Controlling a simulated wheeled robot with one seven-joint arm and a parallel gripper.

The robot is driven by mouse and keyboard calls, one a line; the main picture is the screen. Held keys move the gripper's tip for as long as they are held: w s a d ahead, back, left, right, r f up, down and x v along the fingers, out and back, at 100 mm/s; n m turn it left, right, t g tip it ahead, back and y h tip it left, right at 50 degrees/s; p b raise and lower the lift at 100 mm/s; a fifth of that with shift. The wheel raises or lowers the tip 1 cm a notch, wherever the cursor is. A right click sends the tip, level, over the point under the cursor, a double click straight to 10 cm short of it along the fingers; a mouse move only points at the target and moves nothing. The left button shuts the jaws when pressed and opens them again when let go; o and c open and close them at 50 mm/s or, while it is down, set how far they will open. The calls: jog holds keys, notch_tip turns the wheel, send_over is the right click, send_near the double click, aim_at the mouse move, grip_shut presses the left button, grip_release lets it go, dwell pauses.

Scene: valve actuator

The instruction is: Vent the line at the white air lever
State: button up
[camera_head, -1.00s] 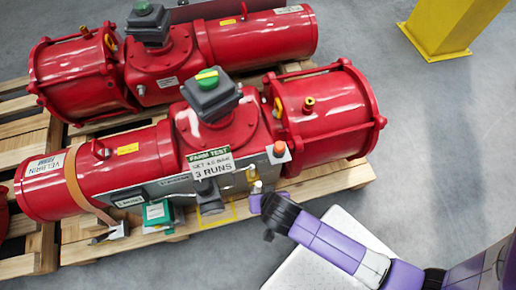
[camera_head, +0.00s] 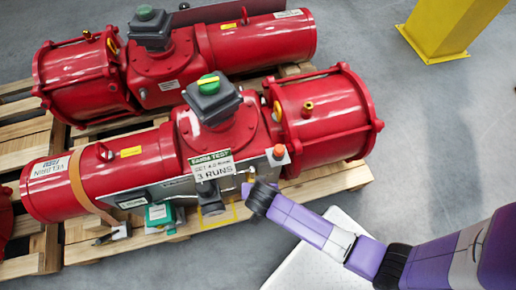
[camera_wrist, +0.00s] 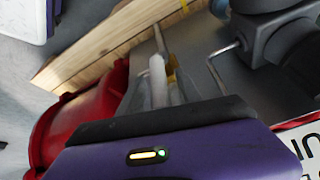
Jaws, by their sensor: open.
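The white air lever (camera_wrist: 158,80) stands out from the grey panel in the wrist view, just beyond the dark front edge of my gripper. A small patch of yellow shows beside it. In the head view my gripper (camera_head: 247,190) is at the lower right of the panel, below the orange-topped button, and hides the lever. My gripper is open; its fingertips are hard to make out in the wrist view. I cannot tell whether it touches the lever. The panel (camera_head: 235,182) is fixed along the front of the near red actuator (camera_head: 325,110).
A grey fitting (camera_wrist: 262,40) and a bent metal rod are close by at right in the wrist view. The far red actuator (camera_head: 265,42) lies behind on the pallet. A green box (camera_head: 160,214) sits left. A yellow post (camera_head: 440,30) stands at upper right on open floor.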

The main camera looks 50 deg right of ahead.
jog(key=shift+w+f, duration=0.1)
jog(key=shift+f, duration=0.1)
jog(key=shift+c, duration=0.2)
grip_shut()
dwell(1.2)
